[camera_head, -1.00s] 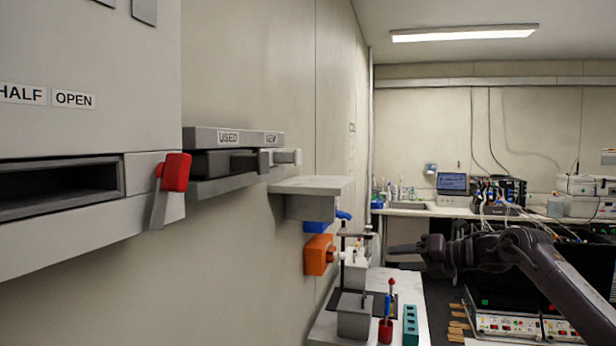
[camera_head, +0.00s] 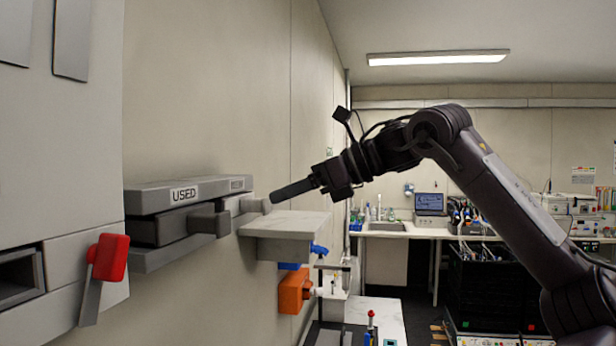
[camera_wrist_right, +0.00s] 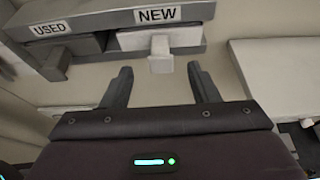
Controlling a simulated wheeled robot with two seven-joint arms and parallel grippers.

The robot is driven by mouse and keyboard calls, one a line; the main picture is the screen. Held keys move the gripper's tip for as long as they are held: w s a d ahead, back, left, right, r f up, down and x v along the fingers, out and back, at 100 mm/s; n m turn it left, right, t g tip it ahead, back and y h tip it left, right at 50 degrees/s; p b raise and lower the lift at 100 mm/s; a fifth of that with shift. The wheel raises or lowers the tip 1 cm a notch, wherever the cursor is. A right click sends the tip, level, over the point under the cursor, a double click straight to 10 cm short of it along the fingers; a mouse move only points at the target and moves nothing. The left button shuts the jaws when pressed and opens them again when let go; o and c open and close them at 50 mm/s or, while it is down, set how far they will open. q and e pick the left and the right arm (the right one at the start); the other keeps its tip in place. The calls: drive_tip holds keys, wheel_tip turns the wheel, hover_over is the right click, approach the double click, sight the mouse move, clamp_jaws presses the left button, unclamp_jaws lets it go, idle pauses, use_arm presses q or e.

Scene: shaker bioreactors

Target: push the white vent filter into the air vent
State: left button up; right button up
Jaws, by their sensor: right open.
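A light filter with a square knob (camera_head: 258,204) sits in the NEW slot of a grey two-slot wall rack (camera_head: 160,196). In the right wrist view the white filter (camera_wrist_right: 159,38) shows under the NEW label, its knob pointing at me. My right gripper (camera_head: 278,194) is open and empty; in the wrist view its fingertips (camera_wrist_right: 159,72) stand either side of the knob's line, just short of it. A dark filter (camera_head: 170,229) fills the USED slot. The likely air vent, a dark rectangular opening (camera_head: 18,277) in the wall cabinet, is cut off at left. My left gripper is not in view.
A red-handled lever (camera_head: 108,257) sticks out between the opening and the rack. A pale shelf (camera_head: 285,224) juts from the wall just right of the rack. An orange block (camera_head: 292,291) is mounted below it. A bench with a sink and laptop (camera_head: 430,204) stands far back.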

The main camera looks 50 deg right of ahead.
sight(268, 201)
drive_tip(key=shift+p+x, duration=0.55)
drive_tip(key=shift+x, duration=1.2)
drive_tip(key=c, duration=1.1)
drive_tip(key=shift+s+d, duration=0.1)
drive_tip(key=shift+s, duration=0.05)
drive_tip(key=shift+s+d+b, duration=0.25)
drive_tip(key=shift+s+b, duration=0.2)
drive_tip(key=shift+s, duration=0.05)
drive_tip(key=shift+s+d, duration=0.1)
drive_tip(key=shift+s, duration=0.05)
drive_tip(key=shift+s+d+b, duration=0.25)
drive_tip(key=shift+s+b, duration=0.15)
drive_tip(key=shift+s, duration=0.15)
